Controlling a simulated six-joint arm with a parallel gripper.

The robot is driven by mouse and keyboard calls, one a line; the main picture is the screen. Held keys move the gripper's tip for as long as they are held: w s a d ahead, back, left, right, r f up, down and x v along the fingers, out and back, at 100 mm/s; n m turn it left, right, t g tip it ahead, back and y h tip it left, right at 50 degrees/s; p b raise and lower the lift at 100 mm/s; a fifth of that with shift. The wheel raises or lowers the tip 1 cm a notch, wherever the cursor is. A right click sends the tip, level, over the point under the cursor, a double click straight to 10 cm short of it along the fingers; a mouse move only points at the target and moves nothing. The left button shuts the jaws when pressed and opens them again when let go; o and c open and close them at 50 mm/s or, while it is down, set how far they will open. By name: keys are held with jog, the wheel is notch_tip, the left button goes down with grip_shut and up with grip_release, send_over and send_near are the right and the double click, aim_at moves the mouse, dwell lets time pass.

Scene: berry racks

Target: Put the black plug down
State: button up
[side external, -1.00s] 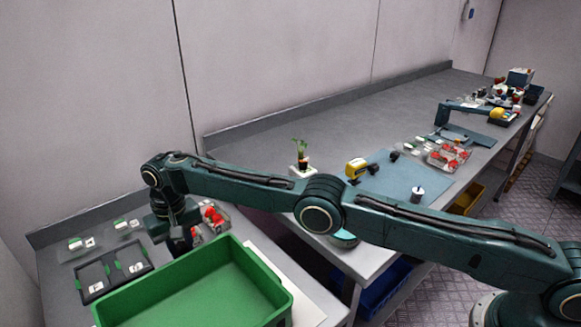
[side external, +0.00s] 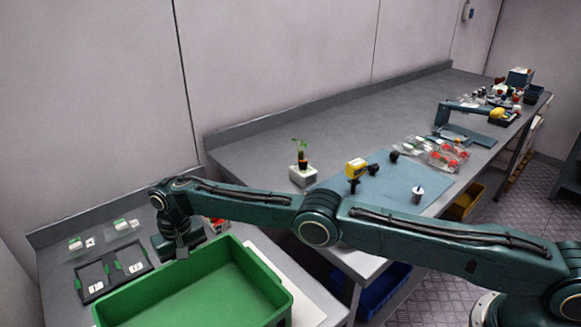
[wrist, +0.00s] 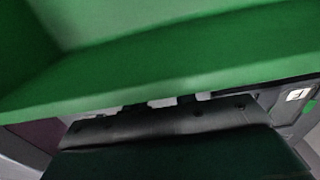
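My gripper (side external: 182,252) hangs at the back rim of the green crate (side external: 262,274), near the black two-slot frame. In the wrist view two short dark finger stubs (wrist: 160,104) show beyond the gripper body, against the green crate wall (wrist: 180,70). The gap between the fingers and anything in it are hidden. I cannot make out a black plug in the gripper. Small black objects lie on the blue mat (side external: 405,177), one (side external: 394,156) near its far edge; I cannot tell whether any is the plug.
The black frame (side external: 94,281) with white labels lies left of the crate. Clear packs (side external: 76,244) lie behind it. A red-berry tray (side external: 215,223) is partly hidden by my arm. A potted plant (side external: 302,160) stands on a white block. The long grey bench behind is mostly clear.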

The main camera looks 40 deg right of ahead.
jog(key=o, duration=0.3)
jog(key=shift+r, duration=3.95)
